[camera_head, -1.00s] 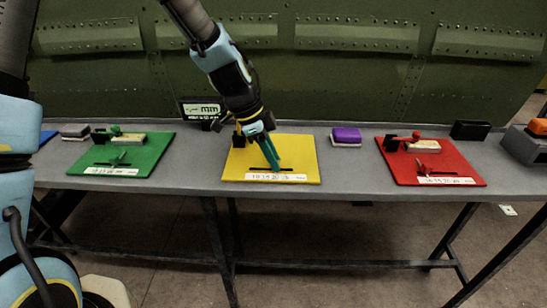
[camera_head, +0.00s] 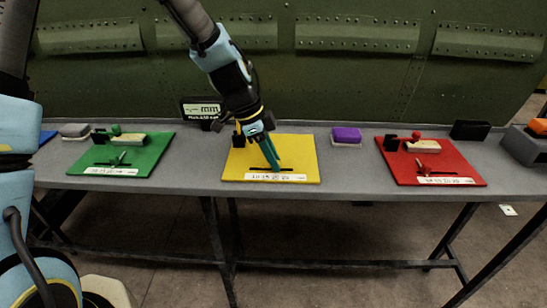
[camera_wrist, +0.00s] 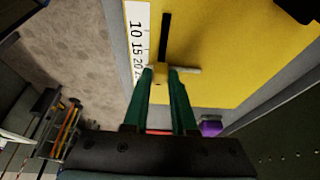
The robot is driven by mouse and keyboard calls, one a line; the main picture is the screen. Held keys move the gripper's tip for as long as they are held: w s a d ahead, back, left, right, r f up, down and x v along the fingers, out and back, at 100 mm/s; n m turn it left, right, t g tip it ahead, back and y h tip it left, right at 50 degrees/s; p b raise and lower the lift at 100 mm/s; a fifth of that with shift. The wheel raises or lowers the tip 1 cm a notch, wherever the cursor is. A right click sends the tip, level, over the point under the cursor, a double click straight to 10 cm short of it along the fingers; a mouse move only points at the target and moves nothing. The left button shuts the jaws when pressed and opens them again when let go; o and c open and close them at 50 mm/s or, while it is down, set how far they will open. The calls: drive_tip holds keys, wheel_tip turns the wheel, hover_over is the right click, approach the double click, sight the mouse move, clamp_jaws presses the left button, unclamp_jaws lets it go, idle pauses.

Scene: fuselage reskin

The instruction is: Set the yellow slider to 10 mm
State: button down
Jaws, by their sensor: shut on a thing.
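The yellow board (camera_head: 308,150) lies on the grey bench with a dark slot and a white number scale (camera_head: 268,177) along its front edge. The wrist view shows the slot (camera_wrist: 166,30) beside the scale (camera_wrist: 137,20), with 10, 15 and 20 legible. My gripper (camera_head: 274,167) reaches down to the slot. In the wrist view my gripper (camera_wrist: 161,82) has its green fingers closed around the small yellow slider (camera_wrist: 161,71). The slider stands near the 20 end of the visible numbers, away from the 10. The fingers hide part of the scale, so its exact reading cannot be told.
A green board (camera_head: 150,150) lies to the left and a red board (camera_head: 393,168) to the right. A purple block (camera_head: 346,135) sits right of the yellow board. A black mm display (camera_head: 203,110) stands behind, its value too small to read. The green riveted panel (camera_head: 350,85) rises behind the bench.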

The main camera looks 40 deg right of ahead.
sight(259, 169)
drive_tip(key=shift+w+a+b, duration=0.3)
drive_tip(key=shift+w+a, duration=0.55)
drive_tip(key=shift+a, duration=0.15)
drive_tip(key=shift+w+a+b, duration=0.3)
drive_tip(key=shift+w+a, duration=0.5)
drive_tip(key=shift+a, duration=0.2)
drive_tip(key=c, duration=0.7)
unclamp_jaws()
drive_tip(key=b+v, duration=0.1)
drive_tip(key=v, duration=1)
drive_tip(key=shift+f, duration=0.1)
drive_tip(key=shift+w+a, duration=0.1)
drive_tip(key=shift+a, duration=0.05)
